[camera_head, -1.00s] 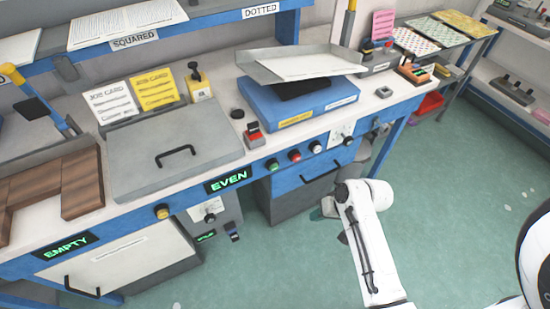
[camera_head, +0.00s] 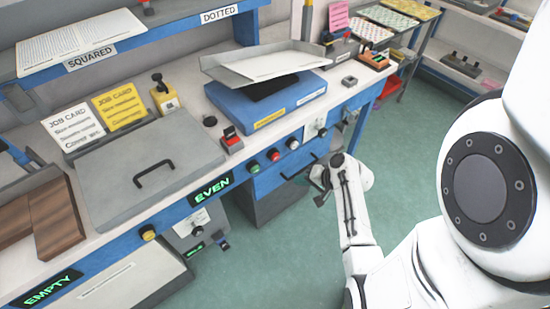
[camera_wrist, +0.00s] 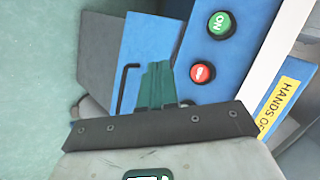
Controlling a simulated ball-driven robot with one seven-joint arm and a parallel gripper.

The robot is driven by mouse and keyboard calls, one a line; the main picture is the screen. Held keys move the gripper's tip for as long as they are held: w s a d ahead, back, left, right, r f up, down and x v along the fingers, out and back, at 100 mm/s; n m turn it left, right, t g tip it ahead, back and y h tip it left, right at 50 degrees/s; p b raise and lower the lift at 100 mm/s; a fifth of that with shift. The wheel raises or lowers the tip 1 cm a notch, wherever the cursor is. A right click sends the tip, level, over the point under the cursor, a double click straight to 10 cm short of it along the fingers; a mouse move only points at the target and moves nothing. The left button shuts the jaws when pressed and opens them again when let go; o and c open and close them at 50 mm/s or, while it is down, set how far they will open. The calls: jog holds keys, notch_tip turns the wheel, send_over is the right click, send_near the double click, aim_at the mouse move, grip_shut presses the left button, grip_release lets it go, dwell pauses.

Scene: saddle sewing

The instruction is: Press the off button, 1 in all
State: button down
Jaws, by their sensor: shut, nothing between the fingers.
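The red button (camera_wrist: 202,72), which bears a white mark too small to read, sits on the blue panel in the wrist view, below the green ON button (camera_wrist: 219,23). In the head view the red button (camera_head: 273,155) is on the bench's blue front rail, between the green button (camera_head: 254,167) and a white one (camera_head: 293,143). My gripper (camera_wrist: 157,68) is shut and empty, its teal fingers left of the red button in the wrist view and apart from it. In the head view my gripper (camera_head: 316,178) is partly hidden at the end of my arm, right of and below the buttons.
A drawer handle (camera_wrist: 124,85) stands out left of my fingers in the wrist view. Above the rail, the bench carries a blue machine (camera_head: 268,103) with a metal tray (camera_head: 262,64) and a red switch (camera_head: 231,140). Green floor (camera_head: 400,165) is clear to the right.

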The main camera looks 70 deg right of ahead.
jog(key=w+d+b, duration=0.3)
jog(key=w+d, duration=0.1)
jog(key=w, duration=0.3)
jog(key=shift+w+d, duration=0.2)
jog(key=shift+d, duration=0.1)
jog(key=shift+w, duration=0.15)
dwell(1.9)
jog(key=shift+w+d, duration=0.5)
jog(key=shift+w, duration=0.2)
dwell(0.9)
jog(key=shift+s+r, duration=0.1)
jog(key=shift+s, duration=0.05)
jog(key=shift+s+a+p, duration=0.4)
jog(key=shift+s+a, duration=0.15)
jog(key=shift+s, duration=0.15)
jog(key=shift+s, duration=0.1)
jog(key=shift+s+a+p, duration=0.35)
jog(key=shift+s+a, duration=0.1)
jog(key=shift+s, duration=0.25)
jog(key=shift+s+a+p, duration=0.35)
jog(key=shift+s+a, duration=0.05)
jog(key=shift+s, duration=0.25)
jog(key=shift+s+a+p, duration=0.35)
jog(key=shift+s+a, duration=0.1)
jog(key=shift+s, duration=0.25)
